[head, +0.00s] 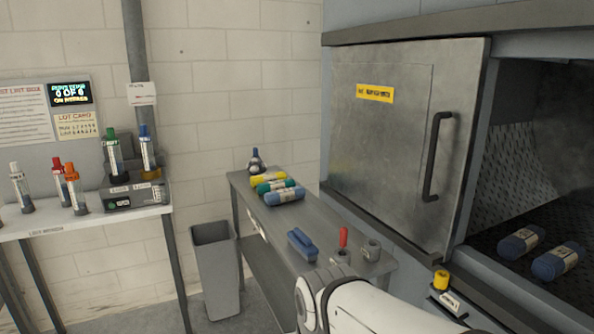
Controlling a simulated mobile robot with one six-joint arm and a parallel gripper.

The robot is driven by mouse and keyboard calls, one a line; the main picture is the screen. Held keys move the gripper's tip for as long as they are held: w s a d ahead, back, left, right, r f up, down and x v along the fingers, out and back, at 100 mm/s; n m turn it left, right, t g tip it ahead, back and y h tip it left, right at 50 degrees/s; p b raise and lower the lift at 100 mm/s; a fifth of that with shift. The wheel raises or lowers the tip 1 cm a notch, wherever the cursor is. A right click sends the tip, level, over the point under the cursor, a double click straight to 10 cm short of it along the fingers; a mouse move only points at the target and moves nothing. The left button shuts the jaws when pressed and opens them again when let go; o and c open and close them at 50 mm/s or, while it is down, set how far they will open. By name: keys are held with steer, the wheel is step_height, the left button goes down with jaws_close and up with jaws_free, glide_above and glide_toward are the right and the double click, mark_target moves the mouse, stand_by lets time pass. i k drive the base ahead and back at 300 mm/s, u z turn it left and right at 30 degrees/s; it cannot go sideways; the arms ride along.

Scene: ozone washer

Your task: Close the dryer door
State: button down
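The dryer door (390,140) is a large grey metal panel with a yellow label and a dark vertical bar handle (435,157) near its right edge. It stands open, to the left of the dryer opening (535,120). I cannot tell whether it slides or swings. Inside the opening, two blue rolled bundles (522,242) lie on a dark textured floor. A white part of my arm shows at the bottom centre, below and left of the handle. My gripper is out of view.
A grey narrow table (262,222) below the door bears several yarn-like bundles (275,186), a blue brush-like item (301,244) and small cups. A grey bin (217,268) stands left of it. A white bench (70,227) with several bottles is at far left. A yellow-topped button (441,280) sits below the opening.

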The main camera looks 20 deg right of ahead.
mark_target(405, 116)
steer(key=u, duration=0.2)
steer(key=i, duration=1.05)
steer(key=z, duration=0.1)
